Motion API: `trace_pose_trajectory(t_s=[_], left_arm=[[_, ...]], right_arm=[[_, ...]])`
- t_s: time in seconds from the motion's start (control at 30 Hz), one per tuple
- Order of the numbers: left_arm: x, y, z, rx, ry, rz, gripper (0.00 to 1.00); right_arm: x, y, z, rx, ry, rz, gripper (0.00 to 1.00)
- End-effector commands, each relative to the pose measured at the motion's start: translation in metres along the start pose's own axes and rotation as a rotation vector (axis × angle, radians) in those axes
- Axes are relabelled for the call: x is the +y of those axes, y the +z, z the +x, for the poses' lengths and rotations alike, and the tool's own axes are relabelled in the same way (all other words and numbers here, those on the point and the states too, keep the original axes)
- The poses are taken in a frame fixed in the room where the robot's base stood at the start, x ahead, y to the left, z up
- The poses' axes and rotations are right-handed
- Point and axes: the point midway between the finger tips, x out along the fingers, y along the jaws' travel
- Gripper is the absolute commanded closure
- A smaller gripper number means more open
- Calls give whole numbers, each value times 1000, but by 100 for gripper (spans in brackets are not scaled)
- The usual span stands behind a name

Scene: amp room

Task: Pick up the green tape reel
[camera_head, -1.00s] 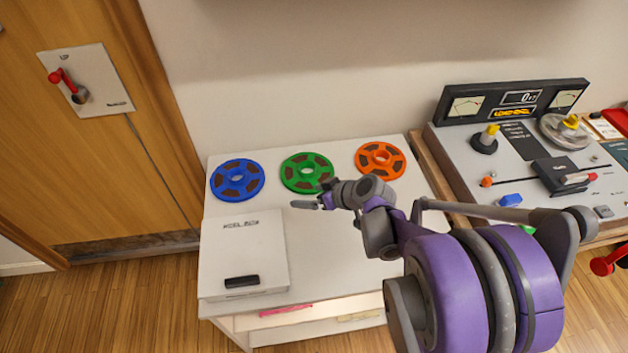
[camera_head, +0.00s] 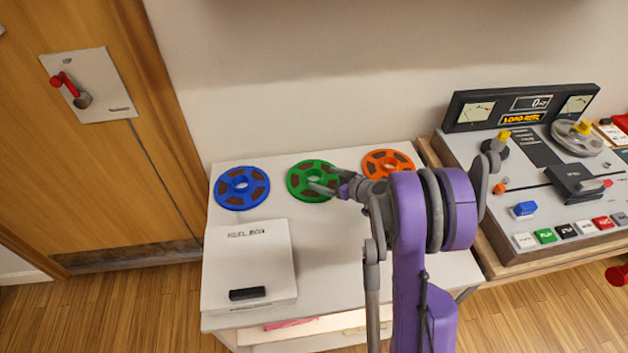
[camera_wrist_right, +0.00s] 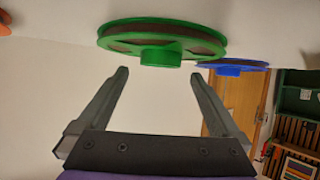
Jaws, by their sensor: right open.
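The green tape reel (camera_head: 312,180) lies flat on the white table, between the blue and orange reels. It also shows at the top of the right wrist view (camera_wrist_right: 160,40), with its raised green hub towards the fingers. My right gripper (camera_head: 328,188) is at the right front part of the green reel and covers some of it in the head view. In the right wrist view its two fingers (camera_wrist_right: 158,75) are apart and empty, with the hub just beyond and between the tips. Contact with the reel cannot be told. My left gripper is not in view.
A blue reel (camera_head: 241,188) lies left and an orange reel (camera_head: 386,163) right of the green one. A white box (camera_head: 248,265) sits at the table's front left. A tape machine (camera_head: 540,165) stands to the right. A wall bounds the table's back.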

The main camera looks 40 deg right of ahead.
Motion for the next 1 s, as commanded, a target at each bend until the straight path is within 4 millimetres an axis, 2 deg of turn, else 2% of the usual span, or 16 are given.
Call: trace_pose_trajectory(t_s=[0.23, 0.5, 1.0], left_arm=[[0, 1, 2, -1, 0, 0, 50], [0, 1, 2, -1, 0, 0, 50], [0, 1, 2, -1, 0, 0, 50]], right_arm=[[-1, 0, 38, -1, -4, -1, 0], [0, -1, 43, -1, -1, 0, 0], [0, -1, 43, -1, -1, 0, 90]])
